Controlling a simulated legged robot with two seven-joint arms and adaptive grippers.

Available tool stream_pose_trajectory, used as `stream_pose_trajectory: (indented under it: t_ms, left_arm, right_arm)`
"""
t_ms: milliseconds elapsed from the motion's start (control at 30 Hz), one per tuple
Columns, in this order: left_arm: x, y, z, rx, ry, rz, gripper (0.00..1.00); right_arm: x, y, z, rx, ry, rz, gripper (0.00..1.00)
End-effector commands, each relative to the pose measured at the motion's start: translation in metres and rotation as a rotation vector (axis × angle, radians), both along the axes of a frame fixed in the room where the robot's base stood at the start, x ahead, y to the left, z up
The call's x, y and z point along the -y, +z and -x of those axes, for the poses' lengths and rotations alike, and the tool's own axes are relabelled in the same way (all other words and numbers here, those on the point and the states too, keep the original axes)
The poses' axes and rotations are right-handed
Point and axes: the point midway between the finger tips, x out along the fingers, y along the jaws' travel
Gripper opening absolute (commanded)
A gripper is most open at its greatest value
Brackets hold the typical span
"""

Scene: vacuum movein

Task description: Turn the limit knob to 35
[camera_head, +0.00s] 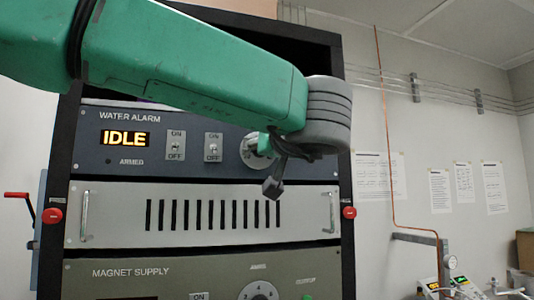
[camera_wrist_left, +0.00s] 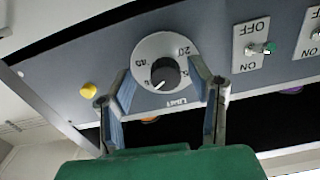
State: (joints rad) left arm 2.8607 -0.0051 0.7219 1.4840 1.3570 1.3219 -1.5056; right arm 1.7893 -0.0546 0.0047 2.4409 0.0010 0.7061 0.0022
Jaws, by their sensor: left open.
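The limit knob (camera_wrist_left: 166,73) is a black round knob on a pale grey dial (camera_wrist_left: 150,48). The left wrist view shows it upside down, with the numbers 20 and 40 and the label LIMIT. A pale mark shows at the knob's lower-left edge, but I cannot read its exact setting. In the head view the dial (camera_head: 253,152) is partly hidden by my gripper. My left gripper (camera_head: 274,180) is open in front of the panel. In the wrist view its fingers (camera_wrist_left: 159,70) stand on both sides of the knob, apart from it.
The WATER ALARM panel (camera_head: 100,160) has an IDLE display (camera_head: 125,138) and two toggle switches (camera_head: 175,147). Below are a vented panel with handles (camera_head: 84,215) and the MAGNET SUPPLY panel (camera_head: 200,268). My green arm crosses the rack's top.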

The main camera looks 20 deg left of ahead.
Motion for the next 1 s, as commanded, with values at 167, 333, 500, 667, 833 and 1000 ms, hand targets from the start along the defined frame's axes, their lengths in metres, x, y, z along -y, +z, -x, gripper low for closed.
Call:
stream_pose_trajectory:
  t_ms: [167,333,500,667,833,1000]
  left_arm:
    - [0.009,0.001,0.012,0.002,-0.001,-0.001,0.48]
    - [0.029,0.0,0.04,0.0,-0.002,-0.003,0.48]
    - [0.05,-0.001,0.068,-0.001,-0.001,-0.003,0.48]
    - [0.063,-0.003,0.085,-0.005,-0.002,0.0,0.48]
    - [0.068,-0.003,0.092,-0.006,-0.001,0.0,0.48]
    - [0.068,-0.003,0.093,-0.005,0.0,0.0,0.48]
  right_arm:
    - [0.0,0.001,0.003,0.001,0.0,0.0,0.4]
    - [0.0,0.001,0.002,0.001,0.0,0.0,0.4]
    - [0.0,0.001,0.002,0.001,0.0,0.0,0.4]
    - [0.0,0.001,0.002,0.001,0.0,0.0,0.4]
    - [0.0,0.001,0.001,0.001,0.0,0.0,0.4]
    - [-0.001,0.001,0.002,0.001,0.0,0.001,0.4]
